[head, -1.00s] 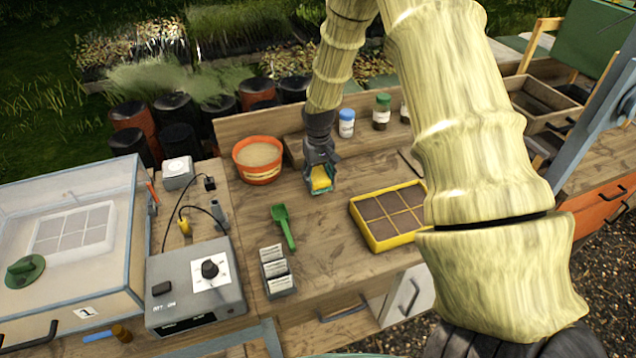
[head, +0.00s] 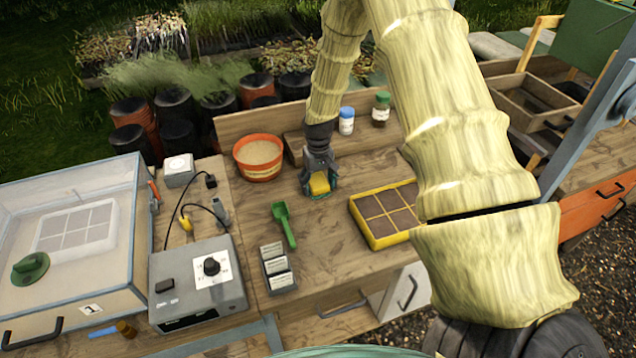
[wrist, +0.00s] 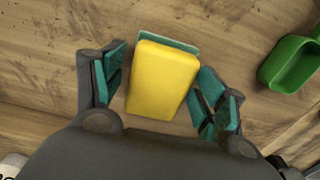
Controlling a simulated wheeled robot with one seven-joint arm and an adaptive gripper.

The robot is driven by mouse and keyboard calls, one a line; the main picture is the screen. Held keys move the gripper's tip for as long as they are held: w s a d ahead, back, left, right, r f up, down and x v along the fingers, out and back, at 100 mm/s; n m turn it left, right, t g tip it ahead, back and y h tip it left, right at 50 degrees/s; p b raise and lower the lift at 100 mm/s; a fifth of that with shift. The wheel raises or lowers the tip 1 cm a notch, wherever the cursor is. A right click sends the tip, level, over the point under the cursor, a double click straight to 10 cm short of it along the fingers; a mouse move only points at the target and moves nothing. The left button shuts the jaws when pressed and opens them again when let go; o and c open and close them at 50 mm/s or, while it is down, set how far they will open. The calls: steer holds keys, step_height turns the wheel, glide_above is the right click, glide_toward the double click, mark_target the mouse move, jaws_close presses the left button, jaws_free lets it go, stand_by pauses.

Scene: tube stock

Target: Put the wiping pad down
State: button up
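The wiping pad (head: 319,183) is a small block, yellow on top with a green layer showing along its far edge. It appears to lie on the wooden bench top, to the right of the orange bowl. My gripper (head: 320,186) is down over it, pointing at the bench. In the wrist view the pad (wrist: 163,80) sits between the spread green-tipped fingers of my gripper (wrist: 160,84). A narrow gap shows on the left side of the pad; the right finger is very close to it. The pad's underside is hidden.
A green scoop (head: 284,224) lies left of and nearer than the pad. A yellow-framed seed tray (head: 376,238) is to the right, an orange bowl (head: 258,174) to the left. Small bottles (head: 346,121) stand behind. Bare bench surrounds the pad.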

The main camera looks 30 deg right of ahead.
mark_target(318, 182)
step_height(318, 182, up, 12)
steer(key=b, duration=0.4)
steer(key=shift+r, duration=0.15)
stand_by(0.6)
stand_by(0.5)
